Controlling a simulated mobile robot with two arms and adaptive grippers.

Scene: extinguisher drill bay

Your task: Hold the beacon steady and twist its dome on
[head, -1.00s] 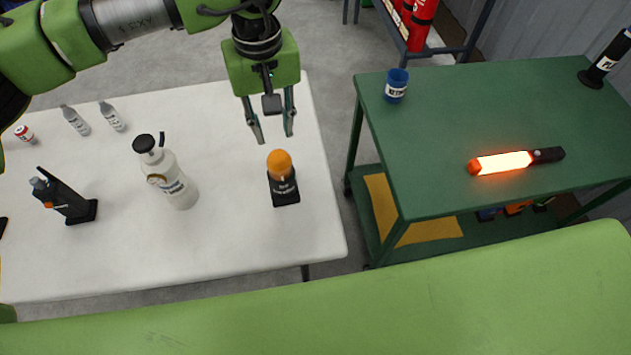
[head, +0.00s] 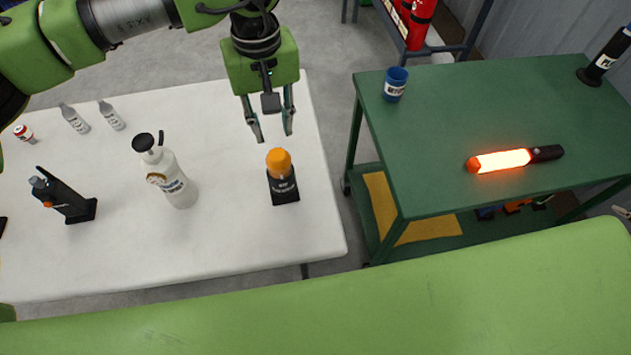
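The beacon stands upright on the white table, with an orange dome (head: 279,160) over a black base (head: 284,190) with white lettering. The dome sits at the top of the base; whether it is seated or threaded cannot be told. My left gripper (head: 274,135) points down just above and beyond the dome in the picture. Its two fingers are apart with nothing between them, and they appear clear of the dome. At the right edge a small grey tip (head: 622,211) shows, likely part of my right gripper; the rest of it is out of frame.
The green cart (head: 440,130) carries a blue cup (head: 395,85), a glowing light stick (head: 500,161) and a black cylinder (head: 605,58).

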